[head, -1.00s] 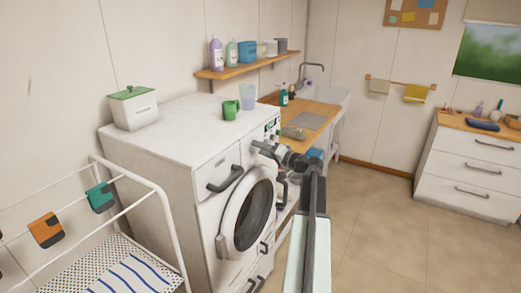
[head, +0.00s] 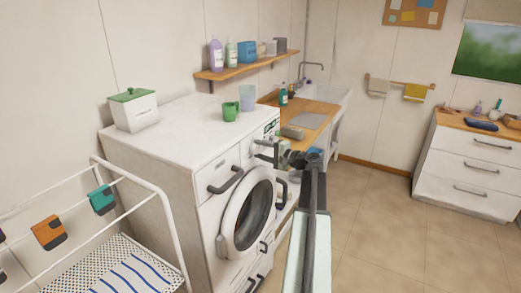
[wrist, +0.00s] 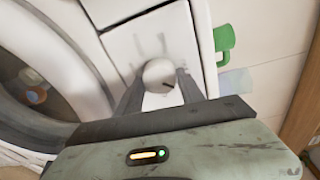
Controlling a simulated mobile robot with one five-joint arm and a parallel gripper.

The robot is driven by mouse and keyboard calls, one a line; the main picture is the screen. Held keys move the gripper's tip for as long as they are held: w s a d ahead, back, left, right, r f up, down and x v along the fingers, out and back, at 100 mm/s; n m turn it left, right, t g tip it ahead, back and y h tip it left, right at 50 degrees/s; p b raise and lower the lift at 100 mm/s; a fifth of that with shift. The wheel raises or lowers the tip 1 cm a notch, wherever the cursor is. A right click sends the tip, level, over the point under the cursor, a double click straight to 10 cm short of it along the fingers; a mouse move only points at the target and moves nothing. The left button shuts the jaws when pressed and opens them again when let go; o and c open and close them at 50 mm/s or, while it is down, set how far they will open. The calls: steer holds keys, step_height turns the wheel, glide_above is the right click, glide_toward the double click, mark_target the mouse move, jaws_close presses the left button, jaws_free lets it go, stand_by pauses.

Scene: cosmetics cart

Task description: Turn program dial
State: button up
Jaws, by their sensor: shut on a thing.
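The program dial (wrist: 160,74) is a round white knob with a dark pointer mark, on the white front panel of the washing machine (head: 160,122). In the wrist view, the two dark fingers of my gripper (wrist: 159,88) stand on either side of the dial and are shut on it. The pointer mark faces the lower right of that view. In the head view, my gripper (head: 262,150) is at the upper right of the machine's front, and the dial is hidden there.
The round door (head: 247,215) and a dark drawer handle (head: 226,180) are close by. A green mug (head: 230,111) and a clear cup (head: 247,98) stand on top of the machine. A drying rack (head: 165,215) is at the left. The floor at right is clear.

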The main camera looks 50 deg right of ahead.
steer(key=shift+m, duration=0.9)
steer(key=o, duration=1.4)
steer(key=shift+c, duration=0.2)
steer(key=s+d+p, duration=0.1)
steer(key=s, duration=0.6)
steer(key=shift+s+d+r, duration=0.15)
steer(key=shift+s+r, duration=0.2)
